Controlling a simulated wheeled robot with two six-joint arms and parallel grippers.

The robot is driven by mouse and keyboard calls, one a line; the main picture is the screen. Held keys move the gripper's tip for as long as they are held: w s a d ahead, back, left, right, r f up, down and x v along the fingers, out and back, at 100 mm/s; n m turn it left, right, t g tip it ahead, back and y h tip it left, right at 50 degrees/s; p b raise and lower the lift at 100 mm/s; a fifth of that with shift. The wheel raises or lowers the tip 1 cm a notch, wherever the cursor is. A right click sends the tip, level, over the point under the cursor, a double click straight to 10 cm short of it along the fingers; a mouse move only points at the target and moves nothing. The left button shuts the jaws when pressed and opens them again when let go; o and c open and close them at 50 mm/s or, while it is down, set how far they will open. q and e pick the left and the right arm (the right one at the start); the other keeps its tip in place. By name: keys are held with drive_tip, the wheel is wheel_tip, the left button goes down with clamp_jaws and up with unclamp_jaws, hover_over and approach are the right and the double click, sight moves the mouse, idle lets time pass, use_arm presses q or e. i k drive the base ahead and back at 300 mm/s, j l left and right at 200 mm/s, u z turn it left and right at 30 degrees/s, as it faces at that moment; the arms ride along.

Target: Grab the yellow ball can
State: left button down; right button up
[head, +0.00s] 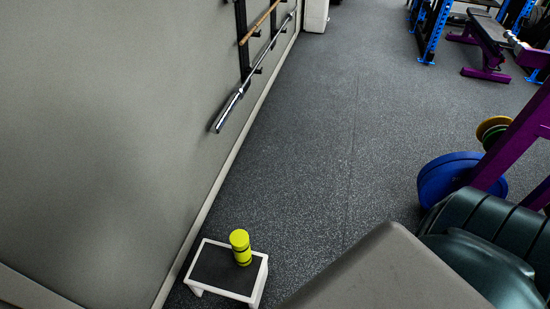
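The yellow ball can (240,248) stands upright on a small low stool (213,269) with a dark top and a white frame. It is yellow-green with dark bands near its lower part. The stool stands on the floor beside the left wall, near the bottom of the head view. Neither of my grippers shows in this view.
Blue weight plates (452,178) on a purple rack (515,140) stand at the right. Barbells (240,92) hang on the left wall (100,130). The speckled floor (320,130) between is clear.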

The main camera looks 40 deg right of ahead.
sight(239, 242)
drive_tip(key=z, duration=0.7)
drive_tip(key=l, duration=0.15)
drive_tip(key=k+u, duration=0.05)
